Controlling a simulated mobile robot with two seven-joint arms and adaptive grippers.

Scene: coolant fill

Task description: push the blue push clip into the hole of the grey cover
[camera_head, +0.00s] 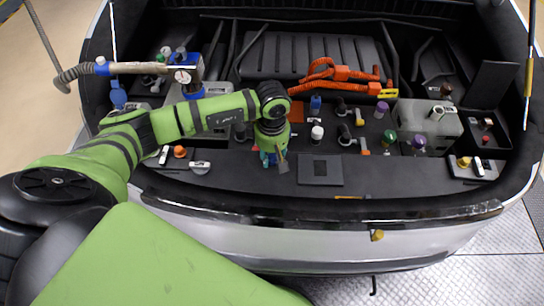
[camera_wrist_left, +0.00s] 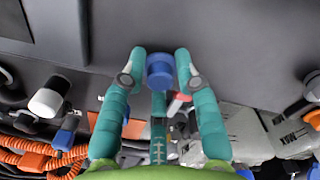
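The blue push clip (camera_wrist_left: 160,70) is between the two teal fingertips of my left gripper (camera_wrist_left: 160,65), which look closed against its sides. In the head view my left gripper (camera_head: 272,158) points down over the front strip, and the clip is too small to make out clearly. The wide grey cover (camera_head: 405,180) runs along the front edge of the bay, and its surface (camera_wrist_left: 245,45) fills the upper part of the left wrist view. I cannot see the hole, nor tell whether the clip touches the cover. My right gripper is not in view.
A dark square plate (camera_head: 320,181) lies right of my left gripper. Behind it stand several coloured caps, such as a white one (camera_head: 317,132), and orange cables (camera_head: 340,73). A grey reservoir (camera_head: 430,125) is at right. The cover right of the plate is mostly clear.

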